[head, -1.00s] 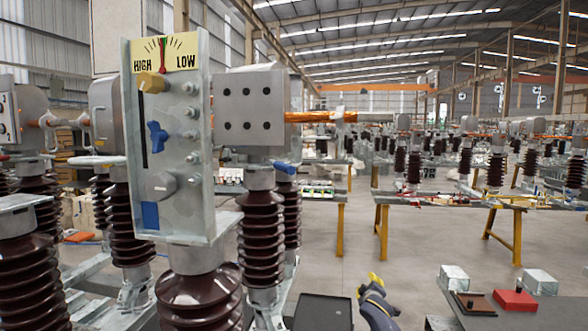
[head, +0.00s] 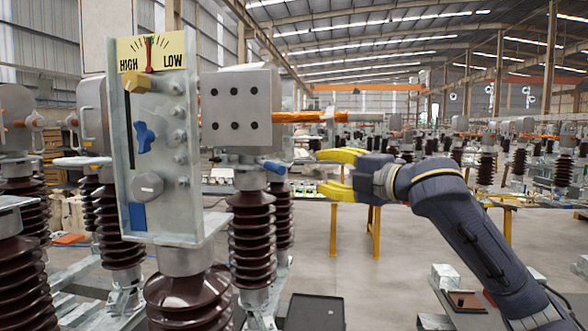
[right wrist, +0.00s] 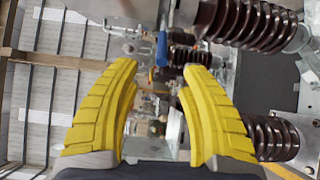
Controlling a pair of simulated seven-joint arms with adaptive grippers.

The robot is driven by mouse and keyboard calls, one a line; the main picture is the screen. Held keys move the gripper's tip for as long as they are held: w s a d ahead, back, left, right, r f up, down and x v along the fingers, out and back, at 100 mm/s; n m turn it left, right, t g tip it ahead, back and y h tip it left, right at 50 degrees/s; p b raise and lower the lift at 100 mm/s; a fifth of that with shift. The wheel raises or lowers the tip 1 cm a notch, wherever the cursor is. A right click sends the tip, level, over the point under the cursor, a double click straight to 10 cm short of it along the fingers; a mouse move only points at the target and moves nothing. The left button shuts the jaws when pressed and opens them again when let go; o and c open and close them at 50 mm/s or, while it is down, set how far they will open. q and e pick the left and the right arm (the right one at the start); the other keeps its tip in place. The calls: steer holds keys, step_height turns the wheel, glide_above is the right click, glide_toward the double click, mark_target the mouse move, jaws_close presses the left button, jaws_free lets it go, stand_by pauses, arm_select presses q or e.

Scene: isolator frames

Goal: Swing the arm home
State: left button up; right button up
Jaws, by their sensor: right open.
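A copper-coloured arm (head: 300,117) runs level to the right from a grey bolted block (head: 236,110), with a metal fitting toward its far end. A short blue handle (head: 274,167) sticks out below the block, above a brown ribbed insulator (head: 252,230). The blue handle also shows in the right wrist view (right wrist: 162,48), beyond the fingertips. My right gripper (head: 325,172) is open and empty, its yellow fingers pointing left, to the right of the handle and apart from it in the picture. My left gripper is out of view.
An upright panel (head: 162,205) with a HIGH/LOW gauge (head: 150,53), a blue knob (head: 145,137) and a yellow knob stands left of the block. Ribbed insulators crowd the left. A red-brown box (head: 467,301) lies at lower right. Open floor shows in the middle.

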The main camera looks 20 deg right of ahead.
mark_target(275, 168)
steer(key=shift+n, duration=0.4)
steer(key=x, duration=0.5)
steer(key=a+x, duration=0.1)
steer(key=x, duration=0.5)
steer(key=f+x, duration=0.1)
steer(key=x, duration=0.4)
steer(key=shift+s+a, duration=0.15)
steer(key=shift+a, duration=0.25)
jaws_close()
